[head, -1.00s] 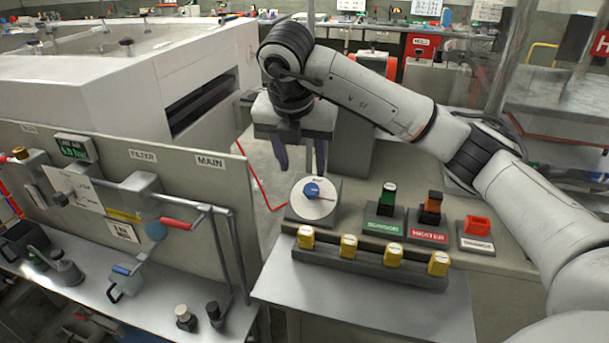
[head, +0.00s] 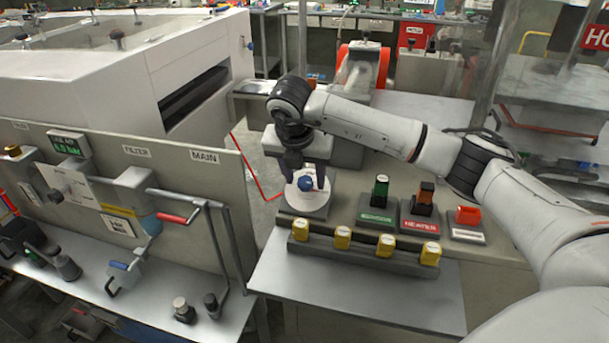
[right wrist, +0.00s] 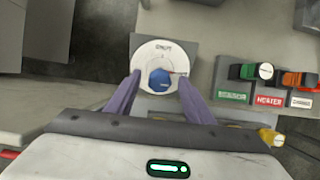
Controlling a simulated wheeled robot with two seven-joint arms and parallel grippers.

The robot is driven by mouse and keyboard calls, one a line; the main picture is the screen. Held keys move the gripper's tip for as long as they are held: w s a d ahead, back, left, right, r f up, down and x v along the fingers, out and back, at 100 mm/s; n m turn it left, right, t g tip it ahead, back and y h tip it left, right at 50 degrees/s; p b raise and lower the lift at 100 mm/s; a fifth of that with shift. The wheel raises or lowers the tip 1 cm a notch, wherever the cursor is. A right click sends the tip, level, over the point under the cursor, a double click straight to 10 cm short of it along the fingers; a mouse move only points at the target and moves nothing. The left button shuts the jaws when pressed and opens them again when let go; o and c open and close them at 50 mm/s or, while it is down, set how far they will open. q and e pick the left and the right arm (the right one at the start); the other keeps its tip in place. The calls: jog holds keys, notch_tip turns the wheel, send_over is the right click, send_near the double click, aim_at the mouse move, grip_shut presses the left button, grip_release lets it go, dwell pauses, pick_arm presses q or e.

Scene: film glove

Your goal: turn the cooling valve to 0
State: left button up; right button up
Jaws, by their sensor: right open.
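The valve is a blue knob (head: 306,184) on a round white dial (head: 304,204), set on a grey base at the left end of the console. In the right wrist view the blue knob (right wrist: 160,80) sits in the middle of the white dial (right wrist: 150,59). The dial's small markings are too blurred to read. My right gripper (head: 305,186) points down over the dial and is open. In the right wrist view its two fingers (right wrist: 157,76) stand on either side of the knob, with gaps visible. My left gripper is not seen.
Yellow knobs (head: 343,237) line a rail in front of the dial. A green switch (head: 380,190), the HEATER switch (head: 424,197) and a red-orange switch (head: 467,215) stand to its right. A grey panel with pipes and a red-handled lever (head: 172,217) rises at the left.

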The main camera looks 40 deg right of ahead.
jog(key=shift+c, duration=0.2)
jog(key=c, duration=1)
jog(key=n+b, duration=0.1)
jog(key=n, duration=0.3)
jog(key=shift+w+a, duration=0.1)
jog(key=shift+w, duration=0.05)
jog(key=n+h, duration=0.1)
jog(key=n, duration=0.3)
jog(key=shift+a+b, duration=0.1)
jog(key=shift+b, duration=0.2)
jog(key=n, duration=0.4)
jog(key=shift+a+n+h, duration=0.15)
jog(key=shift+n+h, duration=0.15)
jog(key=shift+n, duration=0.1)
jog(key=n, duration=0.4)
jog(key=shift+a+n+h+b, duration=0.1)
jog(key=shift+n+h+b, duration=0.2)
jog(key=shift+b, duration=0.1)
